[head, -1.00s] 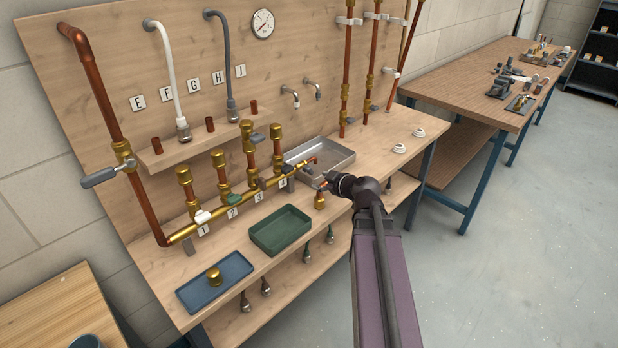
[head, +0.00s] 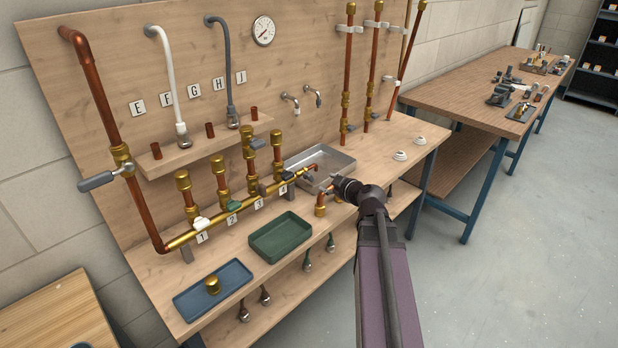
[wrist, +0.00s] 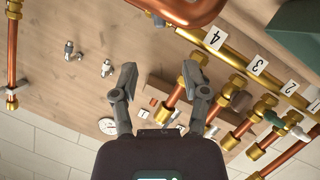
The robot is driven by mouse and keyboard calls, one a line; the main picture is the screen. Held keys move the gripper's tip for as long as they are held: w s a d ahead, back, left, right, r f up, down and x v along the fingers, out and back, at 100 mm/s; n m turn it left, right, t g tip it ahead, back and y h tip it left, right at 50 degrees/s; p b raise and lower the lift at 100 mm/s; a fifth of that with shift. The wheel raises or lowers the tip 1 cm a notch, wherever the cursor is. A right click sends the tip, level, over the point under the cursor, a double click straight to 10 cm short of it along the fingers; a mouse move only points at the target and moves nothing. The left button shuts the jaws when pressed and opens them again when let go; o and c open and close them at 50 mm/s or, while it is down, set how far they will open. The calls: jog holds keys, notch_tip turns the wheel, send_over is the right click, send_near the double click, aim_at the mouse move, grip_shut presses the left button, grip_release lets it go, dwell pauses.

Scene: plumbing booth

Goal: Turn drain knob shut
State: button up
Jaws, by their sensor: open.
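A brass manifold pipe (head: 215,224) runs along the bench past number tags 1 to 4. Its right end (head: 312,168) turns to copper beside the metal tray. I cannot pick out the drain knob for certain. My gripper (head: 328,189) is in front of and below that end, beside a brass and copper fitting (head: 320,209). In the wrist view my gripper (wrist: 164,82) is open with nothing between its fingertips. A copper part (wrist: 180,8) looms large at the top edge. The brass manifold (wrist: 262,72) and tag 4 (wrist: 215,37) show upside down on the right.
A metal tray (head: 340,172) is behind my gripper. A green tray (head: 262,248) and a blue tray (head: 190,304) lie on the bench front. Upright brass-capped stubs (head: 250,147) rise from the manifold. Vertical copper pipes (head: 373,65) stand behind at the right.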

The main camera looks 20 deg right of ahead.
aim_at(310, 176)
jog(key=b+x, duration=0.4)
jog(key=x, duration=0.8)
jog(key=shift+w, duration=0.1)
grip_shut()
